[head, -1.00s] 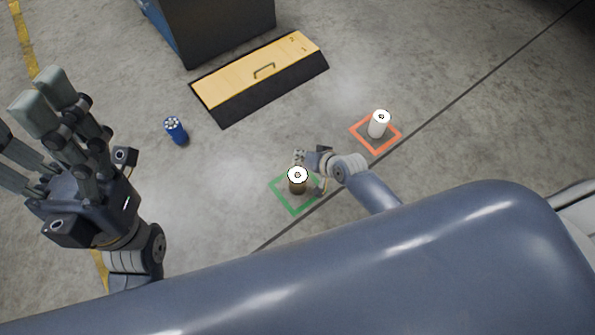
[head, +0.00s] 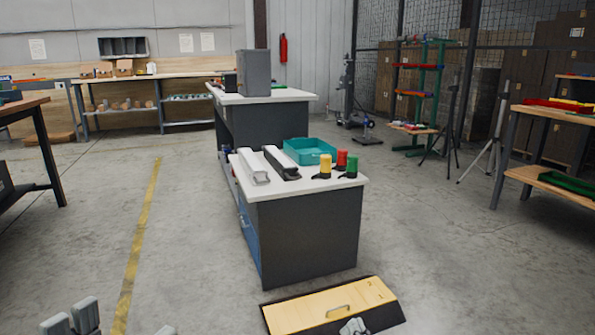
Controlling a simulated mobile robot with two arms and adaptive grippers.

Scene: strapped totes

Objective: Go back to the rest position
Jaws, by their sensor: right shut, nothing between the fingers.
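My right gripper (head: 353,326) shows as a small grey tip at the bottom edge, in front of the tan-topped box. It is shut with nothing in it. My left gripper (head: 118,322) is at the bottom left, with only its grey fingertips in view. Its fingertips stand well apart with bare floor between them, so it is open and empty. The rest of both arms is out of view.
The low tan-topped box (head: 329,304) with a handle lies on the floor ahead. Behind it stands a dark cabinet (head: 308,238) with a white top, carrying a teal tray (head: 310,151) and coloured items. Floor left of it is clear, with a yellow line (head: 139,250).

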